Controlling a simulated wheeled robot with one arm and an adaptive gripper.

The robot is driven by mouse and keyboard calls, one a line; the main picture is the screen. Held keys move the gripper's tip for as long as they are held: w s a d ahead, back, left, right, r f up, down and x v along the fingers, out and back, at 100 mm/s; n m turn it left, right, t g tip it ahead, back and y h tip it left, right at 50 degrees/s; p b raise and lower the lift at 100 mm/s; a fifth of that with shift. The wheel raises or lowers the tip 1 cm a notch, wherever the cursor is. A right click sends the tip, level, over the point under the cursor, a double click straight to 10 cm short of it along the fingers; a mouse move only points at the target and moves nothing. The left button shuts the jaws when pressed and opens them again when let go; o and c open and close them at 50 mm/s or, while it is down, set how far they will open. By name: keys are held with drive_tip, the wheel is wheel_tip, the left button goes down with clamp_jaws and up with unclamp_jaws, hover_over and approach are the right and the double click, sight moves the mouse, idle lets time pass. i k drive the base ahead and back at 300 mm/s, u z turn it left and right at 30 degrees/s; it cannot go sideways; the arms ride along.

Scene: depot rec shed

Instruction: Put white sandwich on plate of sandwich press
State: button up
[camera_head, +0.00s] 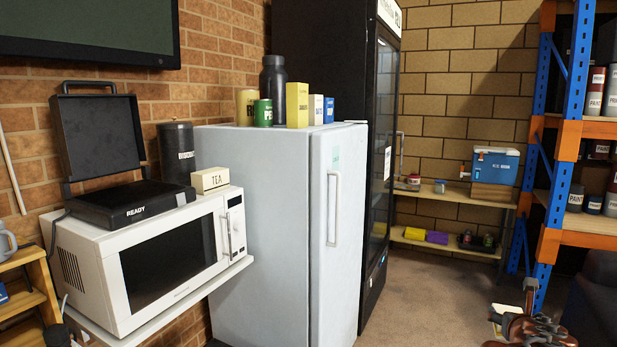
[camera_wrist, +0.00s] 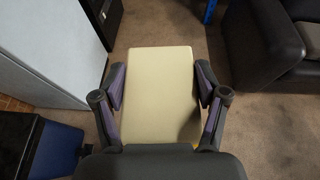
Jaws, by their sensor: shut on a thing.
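The sandwich press (camera_head: 128,207) is black, marked READY, and sits on top of a white microwave at the left in the head view. Its lid (camera_head: 103,135) stands open, and its lower plate (camera_head: 120,196) looks bare. My gripper (camera_wrist: 161,78) is shut on a pale cream slab, which I take as the white sandwich (camera_wrist: 158,105). The fingers press on its two sides, above the floor. In the head view my gripper (camera_head: 530,318) is low at the right, far from the press. The pale slab there is only partly seen.
The microwave (camera_head: 75,270) stands on a wall shelf beside a white fridge (camera_head: 260,220). A TEA box (camera_head: 210,180) and a dark canister (camera_head: 176,152) stand close to the press. A dark armchair (camera_wrist: 265,45) is right of my gripper. Open carpet (camera_head: 430,290) lies before the fridges.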

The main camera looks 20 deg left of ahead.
sight(130, 192)
drive_tip(key=i, duration=1)
drive_tip(key=u, duration=2.95)
drive_tip(key=i, duration=0.5)
